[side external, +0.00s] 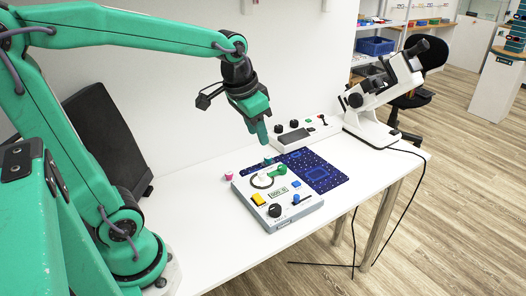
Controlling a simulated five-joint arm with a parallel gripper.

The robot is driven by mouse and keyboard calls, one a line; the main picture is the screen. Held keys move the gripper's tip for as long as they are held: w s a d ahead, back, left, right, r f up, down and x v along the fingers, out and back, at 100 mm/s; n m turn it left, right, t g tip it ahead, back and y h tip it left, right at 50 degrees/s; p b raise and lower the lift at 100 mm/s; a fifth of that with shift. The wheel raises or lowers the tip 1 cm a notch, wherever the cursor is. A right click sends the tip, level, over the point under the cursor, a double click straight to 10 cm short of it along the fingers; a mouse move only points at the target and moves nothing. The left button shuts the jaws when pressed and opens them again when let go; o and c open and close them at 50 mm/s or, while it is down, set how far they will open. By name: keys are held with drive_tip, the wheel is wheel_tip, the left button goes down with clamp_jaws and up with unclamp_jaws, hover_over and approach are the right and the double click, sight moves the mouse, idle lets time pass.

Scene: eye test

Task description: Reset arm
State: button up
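My gripper (263,139) hangs from my green arm, fingers pointing down, above the back of a grey control box (283,227) on the white table. The fingers overlap from this side, so I cannot tell whether they are open or shut. No held object shows at the tips. A small dark camera-like part juts out to the left of my wrist.
A dark blue patterned mat (325,178) lies behind the box. A pink piece (229,176) sits left of it. A white switch panel (291,135) and a white microscope (378,98) stand at the back. The table's front left is clear. A black cable hangs off the right edge.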

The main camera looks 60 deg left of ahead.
drive_tip(key=s+d+t, duration=0.2)
drive_tip(key=s+d, duration=0.1)
drive_tip(key=s, duration=0.7)
drive_tip(key=shift+s+n, duration=0.25)
drive_tip(key=shift+n, duration=0.05)
